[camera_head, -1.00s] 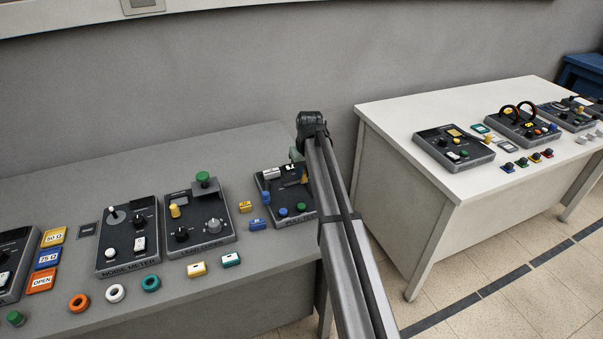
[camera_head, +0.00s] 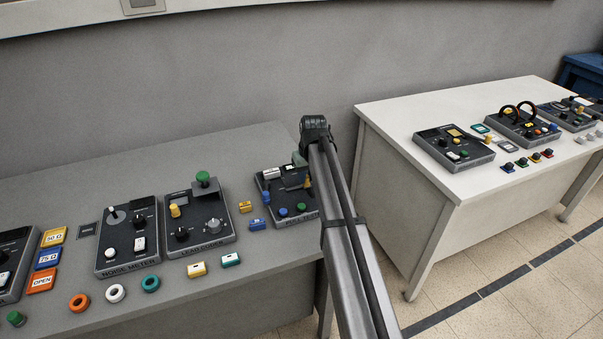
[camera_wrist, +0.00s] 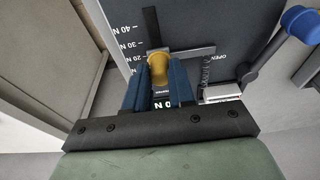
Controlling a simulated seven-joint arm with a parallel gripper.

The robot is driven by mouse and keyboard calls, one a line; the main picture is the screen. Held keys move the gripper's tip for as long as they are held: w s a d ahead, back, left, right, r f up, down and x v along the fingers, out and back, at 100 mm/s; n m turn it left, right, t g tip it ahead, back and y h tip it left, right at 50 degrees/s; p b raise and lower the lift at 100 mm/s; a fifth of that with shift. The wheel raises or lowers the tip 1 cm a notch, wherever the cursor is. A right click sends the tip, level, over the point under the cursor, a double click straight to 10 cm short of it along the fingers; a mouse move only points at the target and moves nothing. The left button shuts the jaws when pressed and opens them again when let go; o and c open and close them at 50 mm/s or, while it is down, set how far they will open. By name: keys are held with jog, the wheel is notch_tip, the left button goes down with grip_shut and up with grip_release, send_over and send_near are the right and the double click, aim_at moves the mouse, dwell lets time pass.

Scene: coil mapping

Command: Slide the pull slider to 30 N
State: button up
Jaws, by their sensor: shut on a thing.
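The pull slider's yellow knob (camera_wrist: 158,68) stands on a dark panel in the wrist view, in a slot beside a white scale marked in N. My gripper (camera_wrist: 160,82) has its two blue fingers shut on the knob, one on each side. The knob appears level with about the 20 N mark or just below; its tall shape and the fingers hide the exact spot. The 30 N (camera_wrist: 126,45) and 40 N marks lie farther up the slot, which is empty above the knob. In the head view, my arm partly covers the pull box (camera_head: 267,180).
Left on the grey bench (camera_head: 150,170) stand the lead dock (camera_head: 215,232) and noise meter (camera_head: 108,258). A white table (camera_head: 400,100) stands to the right.

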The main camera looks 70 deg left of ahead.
jog(key=shift+w+d, duration=0.1)
jog(key=shift+d, duration=1.1)
dwell(0.4)
jog(key=o, duration=0.8)
jog(key=shift+r, duration=0.1)
notch_tip(320, 180, up, 7)
dwell(0.8)
dwell(0.5)
